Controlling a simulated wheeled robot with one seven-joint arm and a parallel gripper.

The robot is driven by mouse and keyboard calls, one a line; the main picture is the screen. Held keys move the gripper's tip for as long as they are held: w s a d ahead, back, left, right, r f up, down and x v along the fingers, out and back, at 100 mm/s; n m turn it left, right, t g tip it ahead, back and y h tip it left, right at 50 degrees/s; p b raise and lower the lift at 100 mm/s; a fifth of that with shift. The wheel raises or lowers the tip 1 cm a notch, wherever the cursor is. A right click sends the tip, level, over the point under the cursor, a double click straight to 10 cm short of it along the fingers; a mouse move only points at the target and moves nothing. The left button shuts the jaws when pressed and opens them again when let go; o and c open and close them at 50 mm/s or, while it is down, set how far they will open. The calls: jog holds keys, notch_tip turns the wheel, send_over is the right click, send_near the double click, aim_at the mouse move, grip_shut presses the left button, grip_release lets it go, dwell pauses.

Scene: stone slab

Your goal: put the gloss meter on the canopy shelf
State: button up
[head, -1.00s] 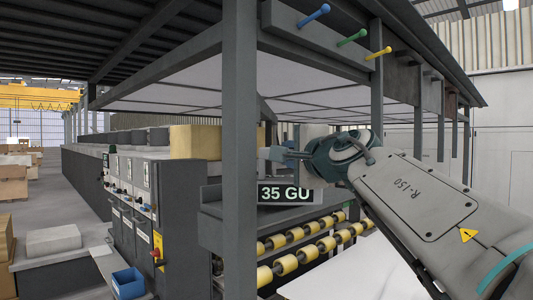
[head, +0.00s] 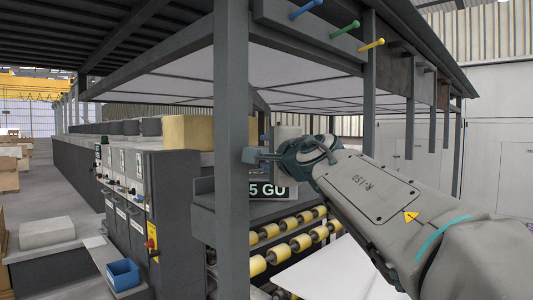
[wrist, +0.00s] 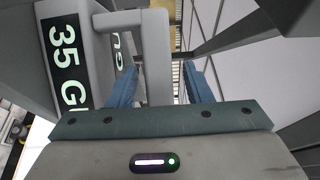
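The gloss meter (wrist: 68,70) is a grey body with a black "35 GU" display and a grey handle (wrist: 158,62). In the head view its display (head: 268,190) shows below my gripper (head: 252,156), its left part hidden by a post. In the wrist view my gripper (wrist: 160,85) is open. Its blue fingers appear on either side of the handle bar, with a visible gap on the right. I cannot tell whether the left finger touches it. The canopy (head: 310,82) spans overhead; I cannot single out its shelf.
A dark upright post (head: 231,120) stands right by my gripper. Rows of yellow rollers (head: 300,243) lie below. Blue, green and yellow pegs (head: 343,30) stick out from the canopy beam. A control cabinet (head: 130,190) and a blue bin (head: 123,275) are at the left.

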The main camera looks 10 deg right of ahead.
jog(key=shift+r, duration=0.15)
jog(key=b+v, duration=0.3)
jog(key=v, duration=0.9)
